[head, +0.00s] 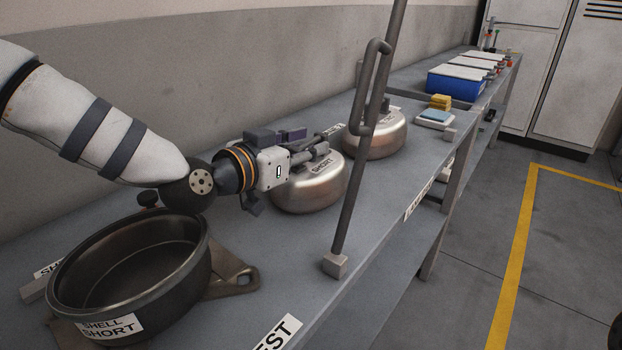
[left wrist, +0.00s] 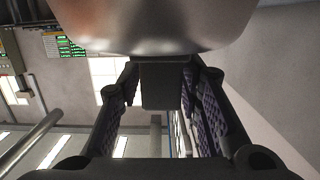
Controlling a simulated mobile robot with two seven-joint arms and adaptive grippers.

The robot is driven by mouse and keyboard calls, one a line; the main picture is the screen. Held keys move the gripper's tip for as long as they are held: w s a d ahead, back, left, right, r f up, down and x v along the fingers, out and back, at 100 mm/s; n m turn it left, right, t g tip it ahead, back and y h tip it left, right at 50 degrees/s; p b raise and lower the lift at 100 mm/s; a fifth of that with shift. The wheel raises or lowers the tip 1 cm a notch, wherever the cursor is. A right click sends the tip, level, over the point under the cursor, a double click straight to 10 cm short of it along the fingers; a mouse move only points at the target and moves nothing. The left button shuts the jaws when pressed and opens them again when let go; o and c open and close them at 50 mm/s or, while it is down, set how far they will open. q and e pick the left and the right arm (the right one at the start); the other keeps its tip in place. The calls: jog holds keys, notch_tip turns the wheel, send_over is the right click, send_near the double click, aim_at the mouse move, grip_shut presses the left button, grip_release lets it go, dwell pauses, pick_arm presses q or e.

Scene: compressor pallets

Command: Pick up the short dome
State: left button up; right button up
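The short dome (head: 312,190) is a shiny metal dome with a SHORT label, standing on the grey bench in the head view. My left gripper (head: 313,152) reaches in from the left at the top of this dome. In the left wrist view the dome's metal side (left wrist: 150,22) fills the top. A dark block, apparently the dome's handle (left wrist: 165,88), sits between the two fingers of my left gripper (left wrist: 163,105). The fingers are apart, with a gap visible on the left side of the block. The gripper partly hides the dome's top in the head view. My right gripper is not in view.
A second metal dome (head: 375,138) stands just behind. A dark open shell (head: 185,275) labelled SHELL SHORT sits at the front left. A slanted grey post (head: 358,185) rises at the bench's front edge. A blue bin (head: 452,85) stands farther back.

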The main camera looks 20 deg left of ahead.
pick_arm(q)
jog(key=shift+w+d, duration=0.15)
jog(key=shift+w, duration=0.3)
jog(key=shift+r, duration=0.15)
grip_shut()
jog(key=shift+r, duration=0.1)
